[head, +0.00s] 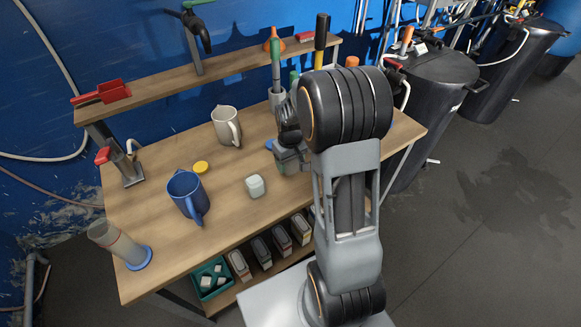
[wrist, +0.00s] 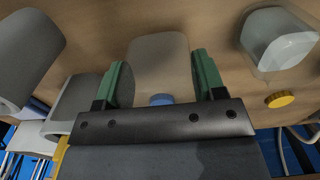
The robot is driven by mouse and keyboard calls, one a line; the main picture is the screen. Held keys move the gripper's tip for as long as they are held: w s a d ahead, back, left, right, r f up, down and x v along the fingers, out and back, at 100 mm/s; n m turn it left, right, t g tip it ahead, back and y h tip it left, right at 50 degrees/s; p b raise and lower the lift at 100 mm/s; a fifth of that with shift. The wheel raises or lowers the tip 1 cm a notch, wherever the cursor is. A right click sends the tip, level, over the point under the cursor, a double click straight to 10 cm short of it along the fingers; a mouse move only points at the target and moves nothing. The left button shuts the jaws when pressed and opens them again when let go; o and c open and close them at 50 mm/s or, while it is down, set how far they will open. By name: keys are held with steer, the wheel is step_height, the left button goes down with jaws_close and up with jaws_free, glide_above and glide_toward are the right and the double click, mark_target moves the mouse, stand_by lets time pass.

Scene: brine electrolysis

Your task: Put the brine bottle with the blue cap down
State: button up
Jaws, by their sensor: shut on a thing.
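My gripper (wrist: 162,85) is shut on a pale, see-through brine bottle (wrist: 158,58), with one green finger on each side of it. In the head view my gripper (head: 290,158) is over the right part of the wooden table (head: 225,225), and my arm and fingers hide most of the bottle. A blue cap (wrist: 160,99) shows between the fingers, and in the head view the blue cap (head: 269,144) is just left of my gripper. I cannot tell whether it sits on the bottle or lies behind it, nor whether the bottle touches the table.
A whitish container (head: 255,186) stands left of my gripper, with a yellow cap (head: 201,167) farther left. A blue mug (head: 187,194) and a cream mug (head: 227,126) stand on the table. A holder with tools (head: 277,98) is behind my gripper. The front middle of the table is clear.

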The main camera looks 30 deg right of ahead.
mark_target(290, 168)
steer(key=shift+w+d+f, duration=0.15)
steer(key=shift+w+f, duration=0.15)
steer(key=shift+f, duration=1.8)
steer(key=shift+w+f, duration=0.1)
steer(key=shift+f, duration=0.1)
steer(key=o, duration=1.1)
steer(key=shift+c, duration=0.2)
